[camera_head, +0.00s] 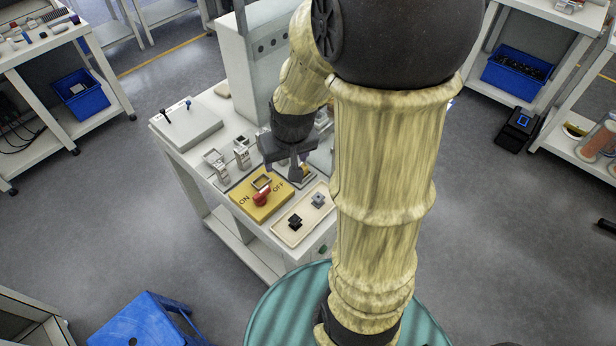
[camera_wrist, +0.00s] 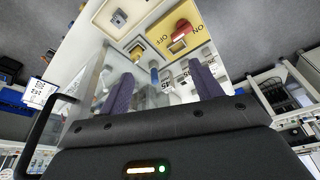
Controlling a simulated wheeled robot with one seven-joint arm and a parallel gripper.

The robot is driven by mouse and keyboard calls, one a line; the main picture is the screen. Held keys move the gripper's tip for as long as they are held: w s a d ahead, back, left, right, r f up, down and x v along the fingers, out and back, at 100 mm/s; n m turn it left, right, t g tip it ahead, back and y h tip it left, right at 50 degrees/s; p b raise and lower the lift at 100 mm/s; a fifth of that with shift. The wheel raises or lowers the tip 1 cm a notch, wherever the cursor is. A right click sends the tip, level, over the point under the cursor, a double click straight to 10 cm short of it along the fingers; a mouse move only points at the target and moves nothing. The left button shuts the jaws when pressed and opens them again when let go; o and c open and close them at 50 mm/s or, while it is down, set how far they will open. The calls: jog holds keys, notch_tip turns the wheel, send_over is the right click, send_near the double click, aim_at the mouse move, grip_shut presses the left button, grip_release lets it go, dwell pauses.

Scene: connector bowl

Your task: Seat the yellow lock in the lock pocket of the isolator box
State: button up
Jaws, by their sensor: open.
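The yellow isolator box (camera_head: 247,204) has a red switch knob (camera_head: 262,197) between ON and OFF, with a square framed pocket (camera_head: 262,182) behind it. The box also shows upside down in the wrist view (camera_wrist: 165,28). A small yellow piece, apparently the yellow lock (camera_head: 305,170), sits on a grey holder right of the box, partly hidden by my gripper. It seems to show in the wrist view too (camera_wrist: 137,50). My gripper (camera_head: 284,168) is above the bench behind the box. Its fingers stand wide apart in the wrist view (camera_wrist: 163,88), with nothing held between them.
A cream tray (camera_head: 290,238) in front of the holder carries a black connector (camera_head: 295,222) and a grey connector (camera_head: 318,200). Metal fixtures (camera_head: 215,163) stand left of my gripper. A tall grey cabinet (camera_head: 240,75) rises behind. My arm hides the bench's right side.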

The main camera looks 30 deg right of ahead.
aim_at(301, 165)
jog(key=w+d+f+m+b, duration=0.1)
jog(key=w+d+f, duration=0.1)
jog(key=d, duration=0.2)
jog(key=w+d+f+t+b, duration=0.1)
jog(key=w+d+f+b, duration=0.1)
jog(key=w+d, duration=0.1)
jog(key=shift+d+f+m, duration=0.25)
jog(key=shift+d+m, duration=0.15)
jog(key=shift+d, duration=0.3)
jog(key=shift+s+d, duration=0.1)
jog(key=x, duration=1.2)
jog(key=shift+d, duration=0.1)
jog(key=shift+f, duration=0.1)
